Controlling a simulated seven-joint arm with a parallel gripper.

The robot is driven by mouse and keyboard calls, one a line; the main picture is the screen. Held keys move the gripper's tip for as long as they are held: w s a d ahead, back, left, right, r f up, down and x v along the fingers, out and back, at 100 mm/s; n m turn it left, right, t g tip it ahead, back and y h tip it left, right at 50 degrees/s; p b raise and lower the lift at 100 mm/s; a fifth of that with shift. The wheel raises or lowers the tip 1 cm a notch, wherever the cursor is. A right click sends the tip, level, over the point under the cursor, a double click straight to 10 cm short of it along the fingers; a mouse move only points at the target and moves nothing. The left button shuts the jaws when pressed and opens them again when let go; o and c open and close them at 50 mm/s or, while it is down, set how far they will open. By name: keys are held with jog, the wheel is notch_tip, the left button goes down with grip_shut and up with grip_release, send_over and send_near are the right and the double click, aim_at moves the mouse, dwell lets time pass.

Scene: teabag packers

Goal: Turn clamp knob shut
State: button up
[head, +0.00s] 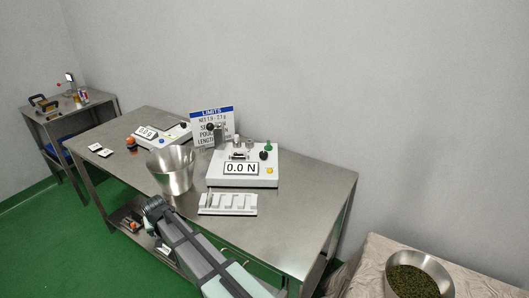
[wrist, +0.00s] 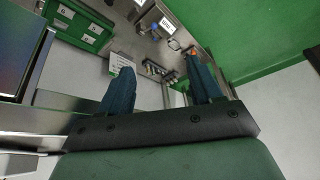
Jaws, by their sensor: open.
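The force tester (head: 243,180) is a white box reading 0.0 N, standing on the steel table. On its top are a small metal clamp fixture, a black knob (head: 263,155) and a green knob (head: 268,147). A grey upright with another black knob (head: 210,126) stands behind its left side. I cannot tell which knob is the clamp's or how far it is turned. My gripper (wrist: 158,65) is open in the wrist view, its two dark blue fingers apart with nothing held. In the head view my arm reaches the table's front edge, apart from the tester; the fingers are not clear there.
A steel bucket (head: 172,170) stands left of the tester, with a white slotted rack (head: 228,203) in front. A scale (head: 160,135) and a limits sign (head: 212,116) are behind. The table's right end is clear. A bowl of tea (head: 411,281) is at lower right.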

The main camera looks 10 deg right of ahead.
jog(key=w+a+r+t+y, duration=0.1)
jog(key=w+a+r, duration=0.25)
jog(key=r, duration=0.55)
jog(key=w+a+r+t, duration=0.1)
jog(key=w+a+r, duration=0.25)
jog(key=r, duration=0.55)
notch_tip(320, 180, up, 8)
jog(key=n+g, duration=0.3)
send_over(264, 152)
jog(key=s+d, duration=0.3)
jog(key=s, duration=0.2)
jog(key=shift+h, duration=0.3)
jog(key=x, duration=1.3)
jog(key=shift+w+a, duration=0.15)
jog(key=shift+a, duration=0.1)
jog(key=shift+c, duration=0.2)
